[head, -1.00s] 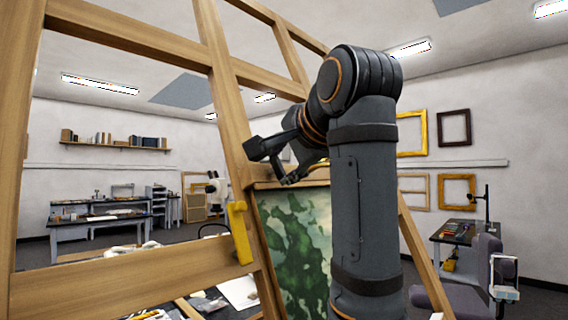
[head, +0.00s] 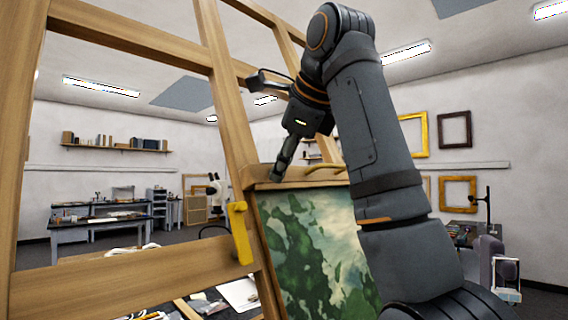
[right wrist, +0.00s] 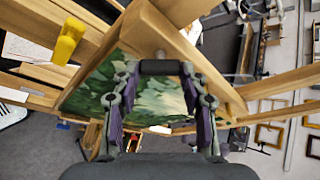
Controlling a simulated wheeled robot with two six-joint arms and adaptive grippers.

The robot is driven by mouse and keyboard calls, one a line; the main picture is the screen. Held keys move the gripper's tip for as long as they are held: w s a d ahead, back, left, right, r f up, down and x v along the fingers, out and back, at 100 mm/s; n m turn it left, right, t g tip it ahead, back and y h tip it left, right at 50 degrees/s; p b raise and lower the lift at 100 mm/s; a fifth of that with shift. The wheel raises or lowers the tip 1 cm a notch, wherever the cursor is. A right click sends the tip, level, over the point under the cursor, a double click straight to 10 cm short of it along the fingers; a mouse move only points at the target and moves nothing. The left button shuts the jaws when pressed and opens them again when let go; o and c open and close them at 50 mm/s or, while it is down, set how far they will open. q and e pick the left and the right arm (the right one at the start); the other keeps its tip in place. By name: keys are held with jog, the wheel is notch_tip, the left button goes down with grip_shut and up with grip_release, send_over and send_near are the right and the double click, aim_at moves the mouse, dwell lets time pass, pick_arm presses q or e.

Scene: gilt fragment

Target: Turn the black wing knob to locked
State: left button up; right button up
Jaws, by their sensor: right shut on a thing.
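The black wing knob (right wrist: 161,67) shows in the right wrist view as a short dark bar lying crosswise. It spans the gap between the fingertips of my right gripper (right wrist: 160,70), which is shut on it. In the head view my right gripper (head: 279,174) points down at the wooden bar along the top edge of the painting. The knob cannot be made out there. No locked marking is readable. My left gripper is in neither view.
The wooden easel (head: 225,130) fills the left and middle, with a yellow handle (head: 241,232) on its post. The green painting (head: 310,250) hangs just below my right gripper. Tables and a chair stand further back.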

jog(key=m+g+y+p, duration=0.1)
jog(key=m, duration=0.2)
jog(key=m+g+p, duration=0.1)
jog(key=m+g, duration=0.1)
jog(key=m, duration=0.1)
jog(key=shift+w+d+r+m+y, duration=0.1)
jog(key=shift+w+d+m+y, duration=0.1)
jog(key=shift+m+y, duration=0.2)
dwell(0.4)
jog(key=o, duration=1.1)
jog(key=shift+o, duration=0.2)
jog(key=shift+a, duration=0.1)
